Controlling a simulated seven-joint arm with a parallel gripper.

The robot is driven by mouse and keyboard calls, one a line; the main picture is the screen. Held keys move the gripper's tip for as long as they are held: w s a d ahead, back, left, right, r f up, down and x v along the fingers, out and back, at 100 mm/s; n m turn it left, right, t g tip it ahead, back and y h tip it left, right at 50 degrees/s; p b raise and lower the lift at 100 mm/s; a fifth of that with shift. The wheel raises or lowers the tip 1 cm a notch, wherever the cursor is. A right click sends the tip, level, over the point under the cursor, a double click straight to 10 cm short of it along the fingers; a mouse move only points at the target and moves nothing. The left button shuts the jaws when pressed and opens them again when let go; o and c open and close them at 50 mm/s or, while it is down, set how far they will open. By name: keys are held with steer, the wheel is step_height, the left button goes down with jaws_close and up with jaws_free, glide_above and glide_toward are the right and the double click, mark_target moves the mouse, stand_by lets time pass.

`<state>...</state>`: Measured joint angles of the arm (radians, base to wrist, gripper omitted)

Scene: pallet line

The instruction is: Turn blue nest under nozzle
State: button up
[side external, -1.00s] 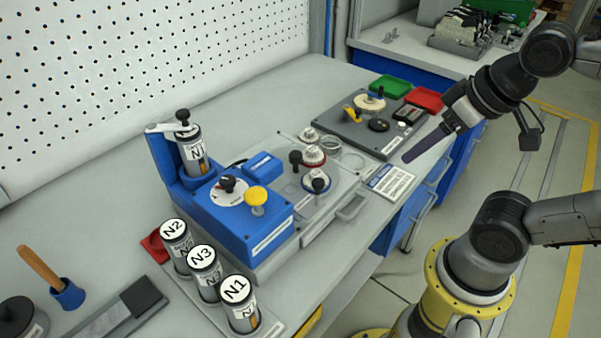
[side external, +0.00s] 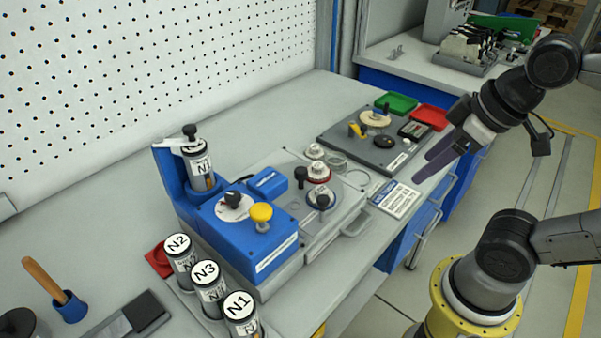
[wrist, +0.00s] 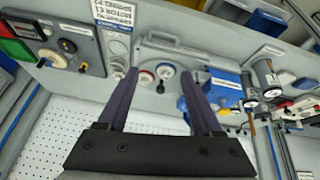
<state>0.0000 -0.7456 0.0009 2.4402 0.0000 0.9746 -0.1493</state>
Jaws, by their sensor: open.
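The blue-rimmed round nest (side external: 321,197) has a dark knob and sits on the grey fixture plate, beside a red-rimmed nest (side external: 318,172). In the wrist view the blue-rimmed nest (wrist: 165,71) shows between my fingers, with the red-rimmed nest (wrist: 145,77) to its left.
Canisters N2 (side external: 181,262), N3 (side external: 210,289) and N1 (side external: 242,316) stand at the front left. A dark panel (side external: 358,146) with knobs, a green tray (side external: 396,104) and a red tray (side external: 428,117) lie behind. A handle (side external: 356,226) juts from the fixture's front.

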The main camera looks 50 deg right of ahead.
steer(key=w+r+n+g, duration=0.1)
steer(key=w+r+n, duration=0.2)
steer(key=w+r, duration=0.3)
steer(key=n+g, duration=0.4)
glide_above(301, 170)
step_height(301, 170, down, 4)
step_height(301, 170, down, 14)
steer(key=shift+f, duration=0.25)
jaws_close()
steer(key=shift+r, duration=0.1)
stand_by(0.6)
